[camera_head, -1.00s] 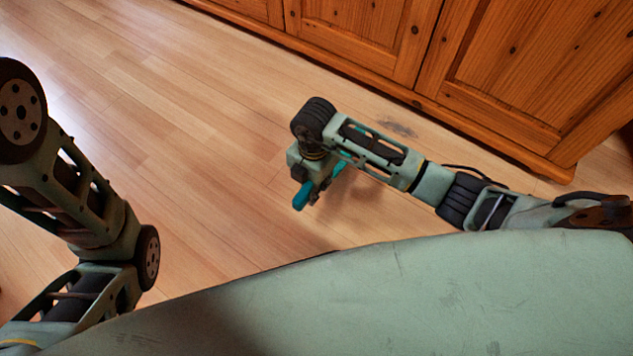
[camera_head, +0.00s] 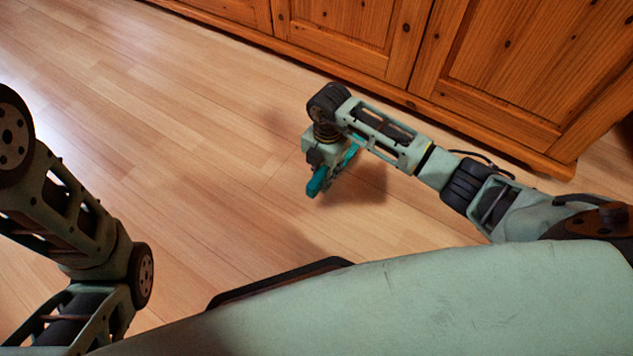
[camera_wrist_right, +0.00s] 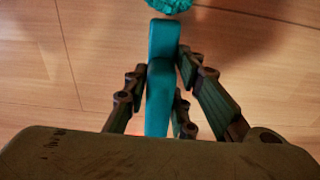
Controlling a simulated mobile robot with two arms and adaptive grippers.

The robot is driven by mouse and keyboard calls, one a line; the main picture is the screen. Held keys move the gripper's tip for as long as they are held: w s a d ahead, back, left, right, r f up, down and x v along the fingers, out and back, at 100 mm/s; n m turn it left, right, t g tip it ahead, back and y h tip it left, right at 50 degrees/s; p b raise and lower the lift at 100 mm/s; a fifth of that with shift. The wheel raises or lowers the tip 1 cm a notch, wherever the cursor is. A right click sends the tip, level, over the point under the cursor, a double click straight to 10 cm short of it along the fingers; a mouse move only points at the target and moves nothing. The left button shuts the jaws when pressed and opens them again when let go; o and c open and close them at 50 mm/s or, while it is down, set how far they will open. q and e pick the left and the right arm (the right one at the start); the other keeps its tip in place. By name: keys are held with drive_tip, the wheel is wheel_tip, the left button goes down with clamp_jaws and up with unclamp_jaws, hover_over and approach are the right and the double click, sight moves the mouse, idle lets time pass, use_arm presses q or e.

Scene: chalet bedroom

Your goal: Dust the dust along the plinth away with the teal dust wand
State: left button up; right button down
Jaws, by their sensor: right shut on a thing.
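The teal dust wand (camera_head: 318,182) is in my right gripper (camera_head: 327,178), above the wooden floor in front of the cabinet. In the right wrist view, the fingers stand on both sides of the flat teal handle (camera_wrist_right: 160,95). The wand's fluffy teal head (camera_wrist_right: 170,4) is cut off at the top edge. The cabinet's plinth (camera_head: 500,139) runs diagonally along the floor. No dust shows now; the spot where a grey patch lay is behind my right arm. My left arm comes in at the left, with its gripper out of view.
The pine cabinet (camera_head: 520,65) with panelled doors fills the upper right. The light plank floor (camera_head: 160,110) is clear to the left and in front of it. My own pale green body covers the bottom of the head view.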

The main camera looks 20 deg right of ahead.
drive_tip(key=shift+w+d+b, duration=0.3)
drive_tip(key=shift+w+d, duration=0.6)
drive_tip(key=shift+d, duration=0.25)
drive_tip(key=shift+w+d+b, duration=0.3)
drive_tip(key=shift+w+d, duration=0.6)
drive_tip(key=shift+d, duration=0.2)
drive_tip(key=shift+f, duration=0.3)
